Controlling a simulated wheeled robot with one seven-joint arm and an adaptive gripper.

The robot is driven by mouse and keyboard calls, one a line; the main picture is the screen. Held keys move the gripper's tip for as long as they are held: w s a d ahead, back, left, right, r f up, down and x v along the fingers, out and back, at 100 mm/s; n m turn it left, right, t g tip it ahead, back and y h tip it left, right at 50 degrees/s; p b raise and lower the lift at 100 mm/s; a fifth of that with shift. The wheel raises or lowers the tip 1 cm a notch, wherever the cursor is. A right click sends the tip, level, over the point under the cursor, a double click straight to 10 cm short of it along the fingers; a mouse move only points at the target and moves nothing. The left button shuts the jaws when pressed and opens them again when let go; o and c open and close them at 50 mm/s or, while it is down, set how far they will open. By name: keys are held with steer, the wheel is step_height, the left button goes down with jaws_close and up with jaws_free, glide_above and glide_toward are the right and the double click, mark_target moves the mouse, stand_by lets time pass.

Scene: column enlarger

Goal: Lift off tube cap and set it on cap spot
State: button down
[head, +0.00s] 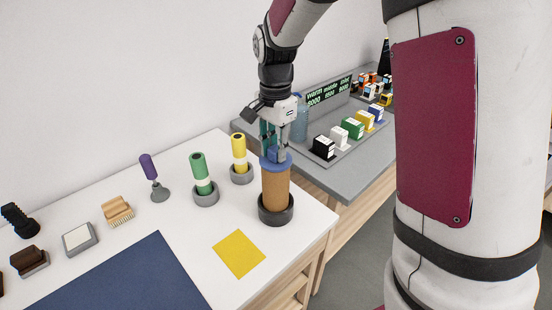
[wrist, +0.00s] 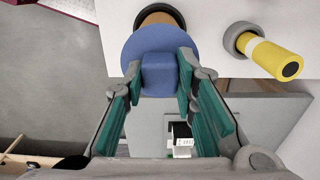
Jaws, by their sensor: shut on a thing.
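The tube (head: 276,188) is a brown cylinder standing upright in a dark round base (head: 276,212) near the right end of the white table. The blue tube cap (head: 284,163) sits at the tube's top; I cannot tell whether it touches the rim. In the wrist view the cap (wrist: 142,48) is a wide disc with a square knob, covering most of the tube (wrist: 158,17). My gripper (head: 272,150) comes down from above, its fingers (wrist: 160,75) shut on the knob from both sides. A flat yellow square (head: 239,254), likely the cap spot, lies bare in front of the tube.
A yellow tube (head: 239,150) and a green tube (head: 201,172) stand in grey bases left of the tube. A grey bench (head: 345,180) holds small boxes at right.

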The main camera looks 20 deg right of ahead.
steer(key=shift+r, duration=0.2)
stand_by(0.3)
steer(key=shift+r+p, duration=0.8)
steer(key=shift+r, duration=1.4)
